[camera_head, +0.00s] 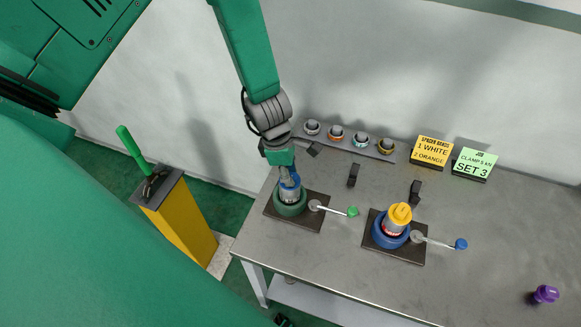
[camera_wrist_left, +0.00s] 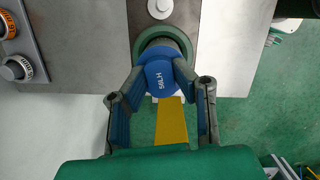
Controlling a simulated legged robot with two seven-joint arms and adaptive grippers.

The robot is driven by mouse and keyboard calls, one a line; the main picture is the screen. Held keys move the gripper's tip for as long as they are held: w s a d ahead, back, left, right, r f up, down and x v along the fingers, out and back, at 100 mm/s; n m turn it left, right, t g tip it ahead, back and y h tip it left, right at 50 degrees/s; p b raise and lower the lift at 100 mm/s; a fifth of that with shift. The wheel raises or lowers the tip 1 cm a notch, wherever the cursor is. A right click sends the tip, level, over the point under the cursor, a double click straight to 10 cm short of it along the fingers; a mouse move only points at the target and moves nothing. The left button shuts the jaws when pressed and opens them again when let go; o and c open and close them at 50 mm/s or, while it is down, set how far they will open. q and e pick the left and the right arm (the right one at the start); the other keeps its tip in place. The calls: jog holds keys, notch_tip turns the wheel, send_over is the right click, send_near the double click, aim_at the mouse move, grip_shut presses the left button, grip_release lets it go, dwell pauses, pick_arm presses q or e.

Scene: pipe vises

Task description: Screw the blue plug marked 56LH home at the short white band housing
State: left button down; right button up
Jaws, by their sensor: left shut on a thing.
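The blue plug (camera_wrist_left: 160,78) marked 56LH sits between the fingertips of my left gripper (camera_wrist_left: 157,84) in the left wrist view. In the head view my left gripper (camera_head: 285,172) points down, shut on the plug, at the top of a grey housing (camera_head: 290,193). This housing stands in the green vise ring (camera_head: 291,208). The plug is at the housing's mouth; how deep it sits, and the housing's band colour, I cannot tell. A second housing (camera_head: 394,226) with a reddish band stands in the blue vise ring (camera_head: 380,238), topped by a yellow plug (camera_head: 400,213).
The vises have handles tipped green (camera_head: 352,211) and blue (camera_head: 461,244). A rack (camera_head: 345,140) of ringed parts lies at the back, beside a yellow sign (camera_head: 432,151) and a green sign (camera_head: 475,163). A purple knob (camera_head: 545,294) is at the right. The front right of the table is clear.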

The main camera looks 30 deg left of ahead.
pick_arm(q)
jog(key=c, duration=1.6)
grip_release()
jog(key=shift+o, duration=0.2)
jog(key=m, duration=0.3)
jog(key=shift+w+a+g, duration=0.1)
jog(key=shift+a+g, duration=0.05)
jog(key=shift+g, duration=0.15)
jog(key=m, duration=0.2)
jog(key=shift+m, duration=0.4)
jog(key=m+g, duration=0.1)
jog(key=m, duration=0.3)
jog(key=shift+m, duration=0.4)
grip_shut()
